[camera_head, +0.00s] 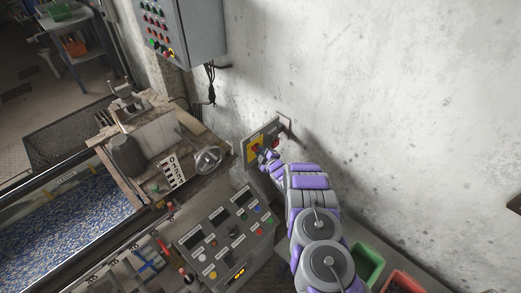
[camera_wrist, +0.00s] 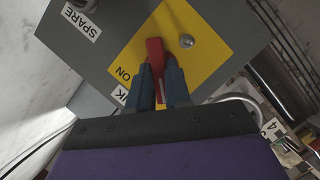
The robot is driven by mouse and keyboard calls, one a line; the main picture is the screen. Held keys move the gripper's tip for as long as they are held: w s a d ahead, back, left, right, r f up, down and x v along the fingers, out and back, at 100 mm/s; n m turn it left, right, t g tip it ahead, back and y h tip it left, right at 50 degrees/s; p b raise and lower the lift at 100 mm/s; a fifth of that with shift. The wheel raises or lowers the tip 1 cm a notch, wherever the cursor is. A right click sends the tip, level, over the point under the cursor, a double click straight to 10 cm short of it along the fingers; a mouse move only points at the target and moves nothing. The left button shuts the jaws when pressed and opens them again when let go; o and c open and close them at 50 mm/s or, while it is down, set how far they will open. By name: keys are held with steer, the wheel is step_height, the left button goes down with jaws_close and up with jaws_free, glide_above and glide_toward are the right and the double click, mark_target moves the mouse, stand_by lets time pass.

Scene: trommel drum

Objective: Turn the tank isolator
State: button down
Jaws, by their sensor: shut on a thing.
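The tank isolator is a red handle (camera_wrist: 156,58) on a yellow plate (camera_wrist: 185,22), fixed to a grey panel (camera_wrist: 85,62). The word "ON" shows on the yellow plate, and a "SPARE" label (camera_wrist: 81,22) is on the grey panel. My gripper (camera_wrist: 160,84) is shut on the red handle, one finger on each side of it. In the head view the yellow plate (camera_head: 253,151) is on the wall box, with my gripper (camera_head: 262,157) against it. The handle itself is mostly hidden there by my gripper.
A grey control cabinet (camera_head: 183,30) with coloured buttons hangs at upper left. A sloped console (camera_head: 227,232) with buttons stands below the isolator. Green (camera_head: 368,265) and red (camera_head: 401,282) bins sit at lower right. Bare wall (camera_head: 400,110) lies to the right.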

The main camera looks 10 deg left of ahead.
steer(key=m+g, duration=0.1)
steer(key=m, duration=0.1)
steer(key=m+g, duration=0.1)
steer(key=m, duration=0.1)
steer(key=shift+w+d+f+g+y+b, duration=0.1)
steer(key=shift+d+g+y+b, duration=0.1)
steer(key=shift+g+y+b, duration=0.1)
steer(key=m+g+y+b, duration=0.1)
steer(key=m+g+b, duration=0.1)
steer(key=m, duration=0.1)
steer(key=shift+w+b, duration=0.1)
steer(key=shift+b, duration=0.2)
steer(key=shift+m+y, duration=0.3)
steer(key=c, duration=1.3)
jaws_free()
steer(key=shift+w, duration=0.1)
steer(key=shift+c, duration=0.2)
steer(key=shift+r, duration=0.2)
